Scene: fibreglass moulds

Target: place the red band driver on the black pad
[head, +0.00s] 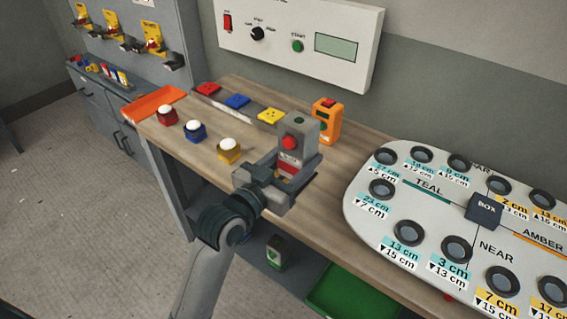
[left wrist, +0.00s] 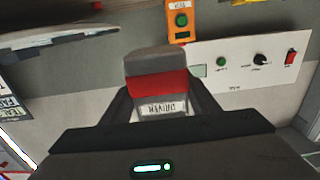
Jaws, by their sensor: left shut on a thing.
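The red band driver (head: 289,143) is a grey block with a red band and a white label. In the left wrist view the driver (left wrist: 150,85) stands between my finger pads, its label partly legible. My left gripper (head: 285,175) is shut on its lower part and holds it over the wooden bench, in front of an orange device. The fingers hide its base. I cannot clearly pick out a black pad. A dark square marked BOX (head: 484,209) sits on the white board at the right. My right gripper is not in view.
The orange device (head: 326,122) stands just behind the driver. Red, blue and yellow pieces with white knobs (head: 195,130) line the bench's front left. Coloured plates (head: 238,101) lie behind them. The white board (head: 360,205) with several dark-rimmed holes fills the right. A control panel (head: 295,40) is on the wall.

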